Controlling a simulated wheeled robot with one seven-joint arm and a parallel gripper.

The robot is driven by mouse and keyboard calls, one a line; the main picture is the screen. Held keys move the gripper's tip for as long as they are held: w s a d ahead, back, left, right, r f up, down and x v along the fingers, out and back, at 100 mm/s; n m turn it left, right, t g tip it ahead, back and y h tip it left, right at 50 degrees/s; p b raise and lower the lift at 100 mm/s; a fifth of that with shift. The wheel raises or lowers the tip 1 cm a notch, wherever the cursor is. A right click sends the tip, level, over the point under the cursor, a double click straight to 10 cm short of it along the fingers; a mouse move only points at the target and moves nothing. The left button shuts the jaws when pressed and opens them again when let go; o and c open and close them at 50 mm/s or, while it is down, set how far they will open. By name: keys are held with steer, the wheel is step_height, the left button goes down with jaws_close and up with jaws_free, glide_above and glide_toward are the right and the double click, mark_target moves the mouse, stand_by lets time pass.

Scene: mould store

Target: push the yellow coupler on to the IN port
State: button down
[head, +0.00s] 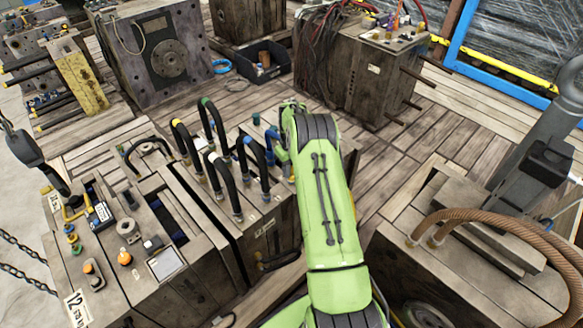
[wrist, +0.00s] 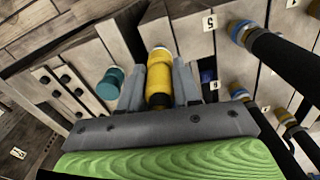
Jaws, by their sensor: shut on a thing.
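In the wrist view the yellow coupler (wrist: 159,78) stands between the two grey fingers of my gripper (wrist: 160,88), which are shut on it. Its far end has a pale ring and an orange-yellow tip close to the pale wooden face of the mould. I cannot tell whether that end is seated on a port. No IN marking can be read, so I cannot pick out the IN port. In the head view my green arm reaches over the hosed mould (head: 255,225) and hides the gripper and the coupler.
A teal coupler (wrist: 110,83) stands just left of my gripper. Number plate 5 (wrist: 209,22) and a black hose with a blue collar (wrist: 262,45) are to the right. Several looped black hoses (head: 222,185) rise left of my arm. A mould with cables (head: 350,75) stands behind.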

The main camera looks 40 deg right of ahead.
steer(key=shift+f+b, duration=0.65)
steer(key=shift+f, duration=0.35)
stand_by(1.2)
steer(key=c, duration=0.7)
jaws_free()
step_height(320, 180, up, 16)
steer(key=p, duration=0.5)
steer(key=shift+f, duration=0.1)
